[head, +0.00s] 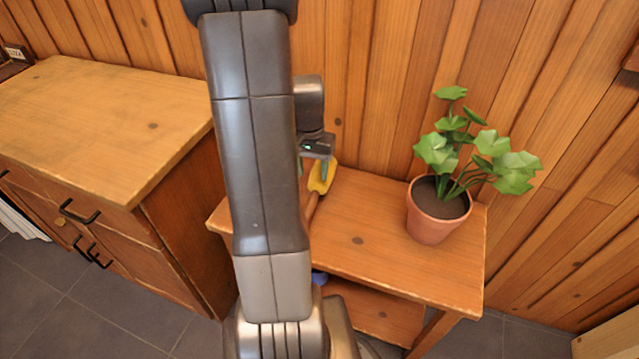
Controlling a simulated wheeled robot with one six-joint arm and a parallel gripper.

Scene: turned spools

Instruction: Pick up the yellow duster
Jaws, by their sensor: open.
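The yellow duster (321,177) lies on the small wooden side table (385,240), toward its back left. Part of it is hidden behind my arm, which crosses the middle of the head view. My gripper (317,160) is just above the duster's yellow end. It is open, though its fingers are mostly hidden and small in view. I cannot tell whether a finger touches the duster.
A potted green plant (437,210) stands on the table's right part. A wooden drawer cabinet (110,110) stands to the left. A wood-plank wall (370,80) rises close behind the table. The table's front middle is clear.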

